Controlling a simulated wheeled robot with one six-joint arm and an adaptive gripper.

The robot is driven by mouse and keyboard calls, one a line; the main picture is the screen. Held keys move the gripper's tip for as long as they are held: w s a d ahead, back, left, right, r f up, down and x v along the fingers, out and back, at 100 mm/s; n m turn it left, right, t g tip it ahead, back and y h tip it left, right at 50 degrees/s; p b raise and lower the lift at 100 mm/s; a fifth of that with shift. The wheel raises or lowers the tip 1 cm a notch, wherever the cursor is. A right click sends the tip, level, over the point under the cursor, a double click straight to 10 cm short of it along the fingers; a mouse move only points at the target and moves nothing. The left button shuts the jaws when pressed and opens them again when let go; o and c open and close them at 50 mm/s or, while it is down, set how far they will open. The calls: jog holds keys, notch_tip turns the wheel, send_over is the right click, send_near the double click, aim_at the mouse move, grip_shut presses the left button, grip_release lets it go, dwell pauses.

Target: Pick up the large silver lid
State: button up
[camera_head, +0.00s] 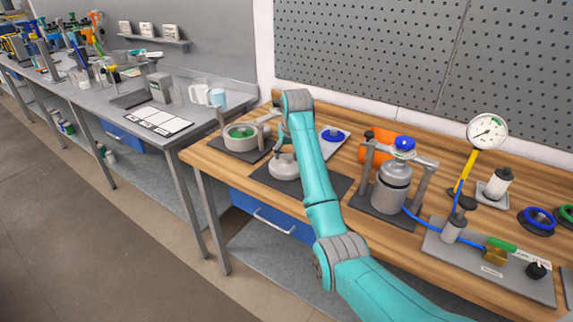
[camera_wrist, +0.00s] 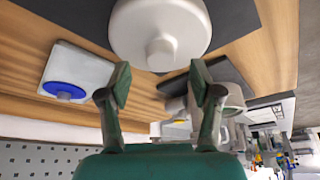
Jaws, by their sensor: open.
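The large silver lid (camera_head: 284,168), a pale grey disc with a knob on top, lies on a dark mat (camera_head: 325,185) on the wooden bench. It also fills the top middle of the wrist view (camera_wrist: 160,22), its knob (camera_wrist: 161,52) toward the fingers. My gripper (camera_wrist: 158,76) is open and empty, its fingertips apart on either side of the knob's line, a little short of it in the picture. In the head view my gripper (camera_head: 284,143) is by the lid, partly hidden behind my arm. I cannot tell the exact gap.
A pot with a green inside (camera_head: 240,143) stands left of the lid. A small blue-topped lid (camera_head: 333,135) on a pale plate lies behind right. A clamped grey vessel (camera_head: 391,187) and an orange object (camera_head: 376,147) stand to the right. A perforated board (camera_head: 400,55) backs the bench.

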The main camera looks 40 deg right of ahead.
aim_at(287, 164)
jog(key=shift+x, duration=1.4)
jog(key=shift+r, duration=0.1)
grip_shut()
